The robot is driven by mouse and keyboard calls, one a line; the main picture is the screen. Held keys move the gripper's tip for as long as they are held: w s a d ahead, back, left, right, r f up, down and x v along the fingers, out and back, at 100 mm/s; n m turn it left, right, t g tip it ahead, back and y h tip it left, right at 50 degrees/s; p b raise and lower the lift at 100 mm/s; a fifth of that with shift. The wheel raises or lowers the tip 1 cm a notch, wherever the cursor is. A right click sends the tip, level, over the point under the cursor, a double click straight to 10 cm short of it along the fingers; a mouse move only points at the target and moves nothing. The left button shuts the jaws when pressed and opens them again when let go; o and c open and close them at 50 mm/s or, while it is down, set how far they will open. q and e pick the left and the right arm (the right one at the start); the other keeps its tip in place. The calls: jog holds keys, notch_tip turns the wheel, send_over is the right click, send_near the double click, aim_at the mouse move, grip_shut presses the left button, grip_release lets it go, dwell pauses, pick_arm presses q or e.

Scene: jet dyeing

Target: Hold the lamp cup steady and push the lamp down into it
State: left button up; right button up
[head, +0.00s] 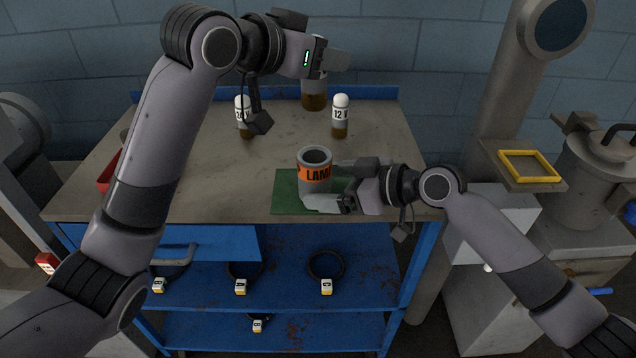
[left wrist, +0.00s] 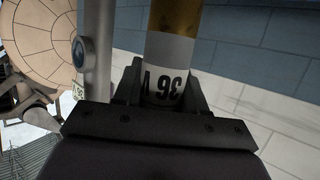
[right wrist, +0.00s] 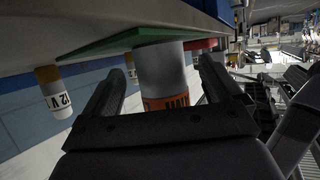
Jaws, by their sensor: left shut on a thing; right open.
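The grey lamp cup (head: 313,187) with an orange "LAM..." label stands upright on a green mat (head: 284,198) near the table's front edge. Its top looks open and dark inside. My left gripper (head: 328,62) is shut on the amber-bottomed lamp (head: 314,102), high up and behind the cup in the head view. The lamp's label reads "36 V" in the left wrist view (left wrist: 168,70). My right gripper (head: 343,186) is open at the cup's right side. In the right wrist view the cup (right wrist: 163,72) stands between its fingers; contact is not clear.
Two white-topped lamps stand on the table (head: 210,185), a 12 V one (head: 340,118) and one at left (head: 243,118) partly behind my left arm. A red bin (head: 108,172) is at the left edge. Labelled rings (head: 326,265) are on the blue shelf below.

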aim_at(323, 78)
jog(key=shift+x, duration=1.7)
jog(key=c, duration=1.1)
pick_arm(q)
jog(key=shift+f+m+g+h, duration=0.4)
jog(key=shift+f+m+g, duration=0.2)
jog(key=shift+f, duration=0.15)
jog(key=shift+s+d+f+m+g+h, duration=0.1)
jog(key=shift+d+f+m+g+h, duration=0.05)
jog(key=shift+f+m+g+h, duration=0.65)
notch_tip(323, 78, down, 10)
